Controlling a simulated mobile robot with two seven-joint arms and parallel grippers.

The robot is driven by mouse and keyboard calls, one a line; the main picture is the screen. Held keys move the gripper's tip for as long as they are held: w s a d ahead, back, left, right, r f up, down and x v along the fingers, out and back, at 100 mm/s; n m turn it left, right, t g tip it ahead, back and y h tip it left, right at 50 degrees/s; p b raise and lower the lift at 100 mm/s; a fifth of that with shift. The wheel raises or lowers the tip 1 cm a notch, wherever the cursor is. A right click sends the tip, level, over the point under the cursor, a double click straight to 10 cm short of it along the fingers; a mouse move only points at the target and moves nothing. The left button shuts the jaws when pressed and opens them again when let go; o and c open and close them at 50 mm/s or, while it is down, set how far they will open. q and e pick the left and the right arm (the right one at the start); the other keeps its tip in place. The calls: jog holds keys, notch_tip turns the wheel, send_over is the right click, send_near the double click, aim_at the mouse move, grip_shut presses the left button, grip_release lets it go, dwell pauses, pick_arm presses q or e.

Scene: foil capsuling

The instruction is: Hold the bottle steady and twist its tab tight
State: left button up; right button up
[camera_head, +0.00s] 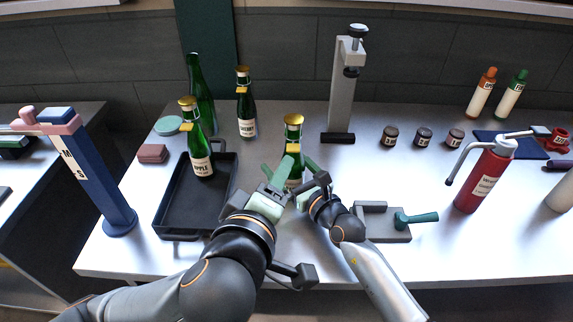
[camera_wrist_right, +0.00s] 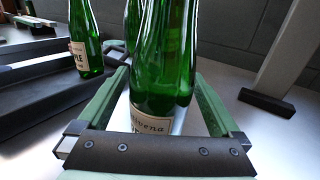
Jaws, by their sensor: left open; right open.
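A green bottle with a gold cap (camera_head: 293,120) and a small yellow tab (camera_head: 293,147) at its neck stands upright in the middle of the table. My left gripper (camera_head: 281,176) is open beside the bottle's lower part and hides some of it. My right gripper (camera_head: 309,171) is open low at the bottle's right side. In the right wrist view the green bottle (camera_wrist_right: 160,70) with a cream label stands between the spread fingers of my right gripper (camera_wrist_right: 163,100). Gaps show beside the glass. The cap and tab are out of that view.
A black tray (camera_head: 190,225) at left holds an Apple-labelled bottle (camera_head: 198,145). Two more bottles (camera_head: 245,105) stand behind. A grey press stand (camera_head: 341,95) is at the back. A clamp plate (camera_head: 385,228) and red extinguisher-like bottle (camera_head: 482,182) are at right.

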grip_shut()
dwell(0.8)
dwell(1.1)
